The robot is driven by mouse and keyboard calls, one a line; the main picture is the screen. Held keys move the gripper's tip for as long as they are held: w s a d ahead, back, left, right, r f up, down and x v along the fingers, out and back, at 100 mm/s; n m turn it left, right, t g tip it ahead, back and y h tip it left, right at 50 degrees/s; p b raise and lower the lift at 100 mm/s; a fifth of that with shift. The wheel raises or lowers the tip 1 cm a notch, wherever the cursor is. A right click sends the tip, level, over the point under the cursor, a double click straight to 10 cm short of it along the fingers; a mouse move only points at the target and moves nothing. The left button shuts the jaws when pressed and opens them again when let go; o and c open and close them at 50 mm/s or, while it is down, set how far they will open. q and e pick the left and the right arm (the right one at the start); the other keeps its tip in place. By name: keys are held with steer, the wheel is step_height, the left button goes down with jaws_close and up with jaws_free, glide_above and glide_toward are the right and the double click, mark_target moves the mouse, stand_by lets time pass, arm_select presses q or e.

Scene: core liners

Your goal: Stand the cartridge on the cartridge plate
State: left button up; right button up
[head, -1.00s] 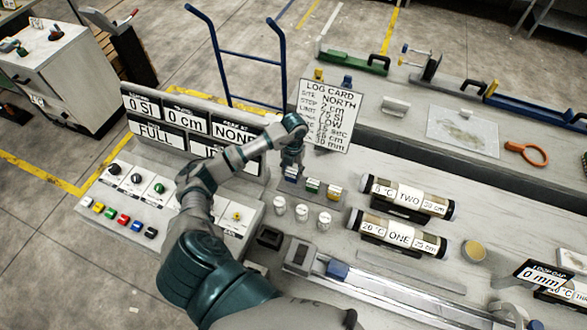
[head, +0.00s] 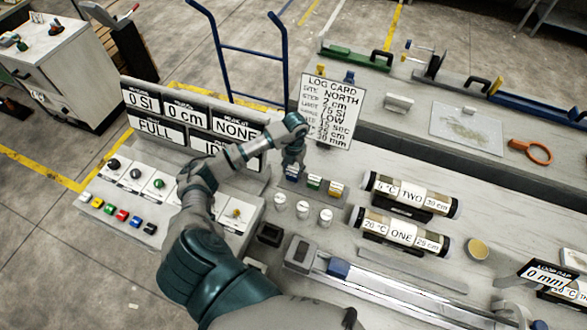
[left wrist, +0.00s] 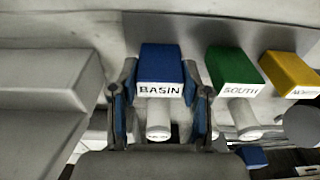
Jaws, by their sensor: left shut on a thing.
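My left gripper (head: 292,165) reaches down over the back row of the bench. It is shut on a blue block labelled BASIN (left wrist: 160,75), with one finger on each side of it in the left wrist view. The blue block (head: 291,174) stands in line with a green block labelled SOUTH (head: 314,183) and a yellow block (head: 336,190). Small white cylinders (head: 303,209) stand in front of the blocks. A small dark square fixture (head: 269,235) lies nearer to me; I cannot tell whether it is the cartridge plate. No part is clearly marked as the cartridge. My right gripper is not clearly seen.
A display and button console (head: 190,130) is left of the arm. A log card (head: 328,108) reading NORTH stands behind my gripper. Two labelled core tubes (head: 400,232) lie on the right. A long rail (head: 390,290) with a blue slider runs along the front.

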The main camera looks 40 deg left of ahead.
arm_select(q)
steer(key=o, duration=0.7)
steer(key=shift+f, duration=0.15)
steer(key=o, duration=0.5)
steer(key=shift+d, duration=0.1)
steer(key=r, duration=0.4)
steer(key=w+r, duration=0.1)
steer(key=r, duration=0.7)
steer(key=shift+w+a, duration=0.2)
